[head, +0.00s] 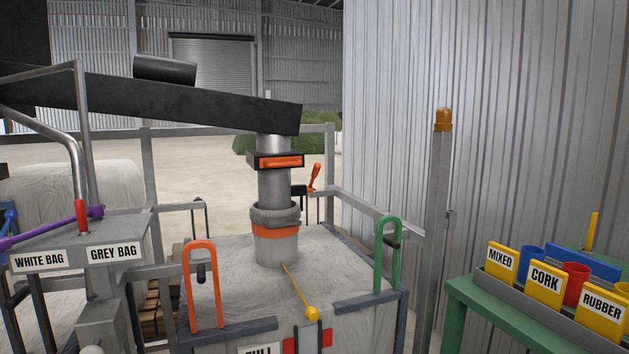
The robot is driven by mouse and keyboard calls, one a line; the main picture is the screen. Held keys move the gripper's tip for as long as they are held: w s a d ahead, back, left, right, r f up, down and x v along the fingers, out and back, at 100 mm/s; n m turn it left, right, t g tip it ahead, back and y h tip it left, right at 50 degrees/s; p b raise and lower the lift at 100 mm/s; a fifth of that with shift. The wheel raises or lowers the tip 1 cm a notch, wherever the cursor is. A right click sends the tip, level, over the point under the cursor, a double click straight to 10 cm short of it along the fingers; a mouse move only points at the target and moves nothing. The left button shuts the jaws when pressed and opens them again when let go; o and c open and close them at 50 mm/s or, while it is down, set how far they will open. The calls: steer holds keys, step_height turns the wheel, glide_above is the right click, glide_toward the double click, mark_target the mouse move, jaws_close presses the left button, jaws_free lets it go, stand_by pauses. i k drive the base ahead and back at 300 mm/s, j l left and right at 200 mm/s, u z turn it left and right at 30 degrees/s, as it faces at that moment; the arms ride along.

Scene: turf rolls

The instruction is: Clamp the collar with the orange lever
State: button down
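A grey spout tube (274,184) comes down from a dark chute into the neck of a filled bag. A dark grey collar (276,213) sits around the tube, with an orange band (276,231) below it around the bag neck. An orange lever (315,177) stands up, tilted slightly right, beside a black bracket (299,191) right of the tube. Whether the collar is tight cannot be told. A separate orange bar (282,162) lies level on a black box higher on the tube. My gripper is not in view.
An orange loop (203,285) and a green loop (387,255) stand at the bag's corners. A yellow ball (312,313) on a rod is at the front. Left stands a labelled panel (75,240) with a purple lever; right, a green bench (470,300) with labelled bins.

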mark_target(314, 176)
steer(key=i+l, duration=0.9)
steer(key=i, duration=0.15)
